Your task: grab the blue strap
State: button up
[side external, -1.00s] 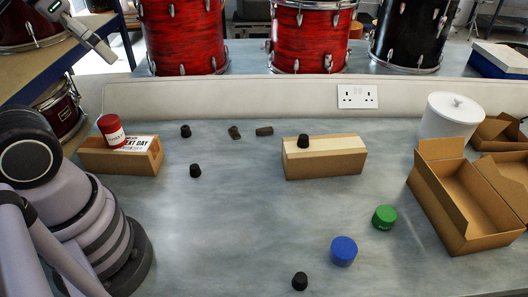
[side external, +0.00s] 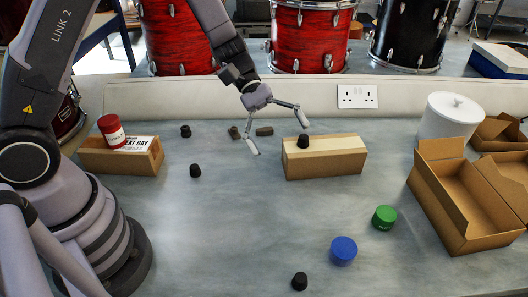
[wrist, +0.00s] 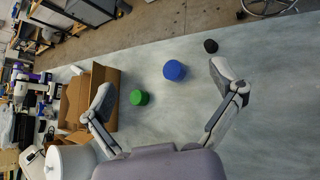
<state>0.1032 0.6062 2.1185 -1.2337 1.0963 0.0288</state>
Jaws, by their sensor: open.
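A short blue cylinder (side external: 343,251) stands on the bench at the front, right of the middle. It may be the strap rolled up; I cannot tell, and no loose blue strap shows. In the wrist view the blue cylinder (wrist: 174,70) appears between the fingertips, well beyond them. My gripper (side external: 278,134) is open and empty, raised over the back of the bench near a cardboard block with a pale top (side external: 325,165). The wrist view shows the spread fingers of my gripper (wrist: 163,82) clearly.
A green cylinder (side external: 384,217) stands behind and right of the blue one. A black knob (side external: 300,281) lies front left of it. An open cardboard box (side external: 450,205) and a white canister (side external: 451,118) stand at right.

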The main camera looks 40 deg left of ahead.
notch_tip(320, 180, down, 9)
jog(key=w+d+n+t+h, duration=0.1)
jog(key=w+d+n+h, duration=0.1)
jog(key=w+d+n, duration=0.15)
jog(key=n+t, duration=0.2)
jog(key=n, duration=0.3)
send_near(341, 249)
jog(key=d+f, duration=0.1)
jog(key=w+d+f, duration=0.1)
jog(key=d, duration=0.1)
jog(key=d+f, duration=0.1)
jog(key=shift+w+d+f, duration=0.15)
jog(key=shift+w+d, duration=0.1)
jog(key=x, duration=0.4)
jog(key=shift+s+d+f, duration=0.1)
jog(key=shift+s+d, duration=0.2)
jog(key=shift+d, duration=0.1)
jog(key=shift+w+d+f, duration=0.1)
jog(key=shift+d+f, duration=0.05)
jog(key=shift+d, duration=0.35)
jog(key=c, duration=1.3)
jog(key=shift+o, duration=0.2)
